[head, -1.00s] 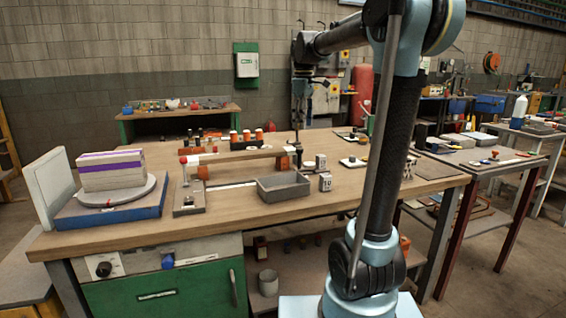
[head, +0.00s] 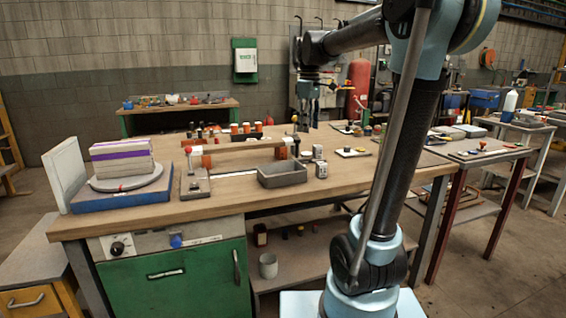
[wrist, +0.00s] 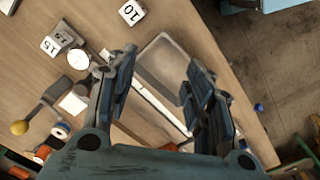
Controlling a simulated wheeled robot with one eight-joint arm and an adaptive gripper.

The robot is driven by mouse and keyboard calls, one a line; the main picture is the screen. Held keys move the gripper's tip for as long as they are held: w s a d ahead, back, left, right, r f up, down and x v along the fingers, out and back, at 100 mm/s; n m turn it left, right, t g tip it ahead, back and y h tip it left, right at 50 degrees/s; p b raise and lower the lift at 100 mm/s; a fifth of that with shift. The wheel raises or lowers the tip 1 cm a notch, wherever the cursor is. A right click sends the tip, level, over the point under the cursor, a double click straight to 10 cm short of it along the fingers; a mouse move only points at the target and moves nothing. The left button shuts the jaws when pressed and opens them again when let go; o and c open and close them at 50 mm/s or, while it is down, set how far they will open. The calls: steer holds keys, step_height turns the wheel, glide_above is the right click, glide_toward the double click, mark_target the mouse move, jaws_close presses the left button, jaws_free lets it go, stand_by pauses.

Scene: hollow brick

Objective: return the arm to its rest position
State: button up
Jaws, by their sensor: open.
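My arm rises at the right of the head view and reaches over the workbench (head: 225,206). My gripper (head: 303,127) hangs down above the bench, small and dark there. In the wrist view my gripper (wrist: 162,68) has its two fingers spread wide with nothing between them. A grey tray (wrist: 172,62) shows below and beyond the fingers, partly hidden by them. In the head view the pale brick (head: 122,158) with a purple band sits on a round turntable (head: 125,183) at the bench's left, away from my gripper.
The grey tray (head: 282,180) stands near the bench's front edge, with number-marked blocks (head: 321,169) beside it. A long beam-like bar (head: 238,146) stands behind it. Another table (head: 480,152) stands at the right. Open floor shows at the lower right.

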steer(key=s+d+f+m, duration=0.3)
steer(key=s+f, duration=0.6)
steer(key=s+d+f+m+t, duration=0.1)
steer(key=s+d+f+m, duration=0.2)
steer(key=s+f, duration=0.5)
steer(key=s+d+f+m+t, duration=0.1)
steer(key=s+d+f+m, duration=0.3)
steer(key=s+f, duration=0.5)
steer(key=shift+s+f+m, duration=0.3)
steer(key=shift+s+m, duration=0.3)
steer(key=shift+s, duration=0.2)
steer(key=shift+w+f, duration=0.2)
steer(key=shift+w, duration=0.25)
